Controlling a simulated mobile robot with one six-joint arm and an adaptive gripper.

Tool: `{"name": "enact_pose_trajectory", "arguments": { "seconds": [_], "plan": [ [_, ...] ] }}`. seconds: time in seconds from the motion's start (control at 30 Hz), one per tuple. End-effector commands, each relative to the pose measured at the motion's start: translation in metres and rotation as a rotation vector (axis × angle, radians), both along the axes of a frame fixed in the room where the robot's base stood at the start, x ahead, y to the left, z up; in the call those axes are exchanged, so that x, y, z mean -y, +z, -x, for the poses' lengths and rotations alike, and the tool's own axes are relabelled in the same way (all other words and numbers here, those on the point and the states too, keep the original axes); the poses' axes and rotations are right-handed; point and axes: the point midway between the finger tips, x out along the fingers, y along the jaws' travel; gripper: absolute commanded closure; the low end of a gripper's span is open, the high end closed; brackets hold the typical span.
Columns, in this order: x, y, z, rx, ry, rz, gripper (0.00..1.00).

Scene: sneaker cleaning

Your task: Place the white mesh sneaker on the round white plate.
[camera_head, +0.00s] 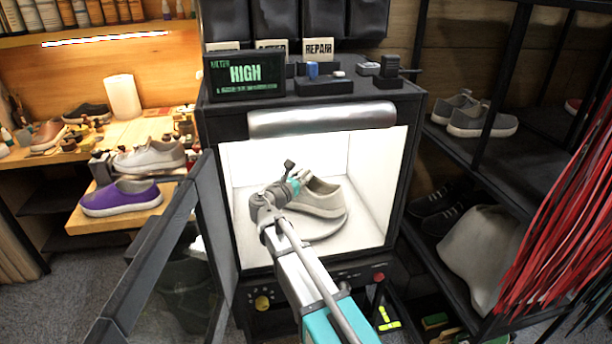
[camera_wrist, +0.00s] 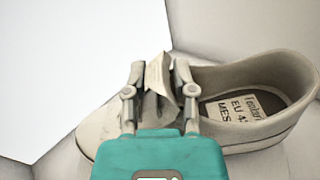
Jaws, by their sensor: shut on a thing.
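The white mesh sneaker (camera_head: 327,199) is inside the lit white box in the head view, its toe hidden partly by my arm. My gripper (camera_head: 302,178) reaches in through the open front and is at the shoe's upper. In the wrist view my gripper (camera_wrist: 158,82) is shut on the tongue and lace area of the sneaker (camera_wrist: 250,133); a label shows on its insole. A pale round plate (camera_head: 320,231) shows under and in front of the sole. Whether the sole touches it I cannot tell.
The box's glass door (camera_head: 150,255) stands open at left. Box walls surround the shoe closely. A purple shoe (camera_head: 122,198) and another pale sneaker (camera_head: 150,157) are on the left bench. A rack (camera_head: 490,160) with shoes and red laces (camera_head: 575,220) are at right.

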Motion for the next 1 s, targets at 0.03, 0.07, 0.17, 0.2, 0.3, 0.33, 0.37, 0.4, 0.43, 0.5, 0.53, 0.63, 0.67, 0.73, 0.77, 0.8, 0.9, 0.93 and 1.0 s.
{"name": "enact_pose_trajectory", "arguments": {
  "seconds": [0.03,0.07,0.17,0.2,0.3,0.33,0.37,0.4,0.43,0.5,0.53,0.63,0.67,0.73,0.77,0.8,0.9,0.93,1.0],
  "plan": [
    [-0.0002,-0.0004,0.0,0.001,0.0,0.001,1.0],
    [-0.0002,-0.0003,0.0,0.001,0.0,0.001,1.0],
    [-0.0003,-0.0001,0.0002,0.0,0.001,0.001,1.0],
    [-0.0004,0.0,0.0001,0.0,0.001,0.001,1.0],
    [-0.0005,0.0001,0.0001,0.001,0.001,0.001,1.0],
    [-0.0005,0.0001,0.0001,0.001,0.001,0.001,1.0],
    [-0.0006,0.0,0.0002,0.0,0.001,0.001,1.0],
    [-0.0006,-0.0001,0.0002,0.0,0.001,0.001,1.0],
    [-0.0006,-0.0003,0.0002,0.001,0.001,0.001,1.0],
    [-0.0008,-0.0009,0.0002,0.001,0.001,0.001,1.0],
    [-0.0008,-0.0013,0.0002,0.001,0.001,0.001,1.0],
    [-0.001,-0.0027,0.0003,0.001,0.001,0.001,1.0],
    [-0.0009,-0.0022,0.0003,0.0,0.001,0.001,0.62],
    [-0.0011,-0.0019,0.0003,0.001,0.002,0.002,0.49],
    [-0.0011,-0.002,0.0003,0.001,0.002,0.002,0.44],
    [-0.0012,-0.002,0.0004,0.001,0.002,0.001,0.36],
    [-0.0013,-0.002,0.0003,0.0,0.002,0.0,0.26],
    [-0.0015,-0.002,0.0003,0.0,0.002,0.0,0.26],
    [-0.0015,-0.0021,0.0003,0.0,0.002,0.0,0.26]
  ]
}}
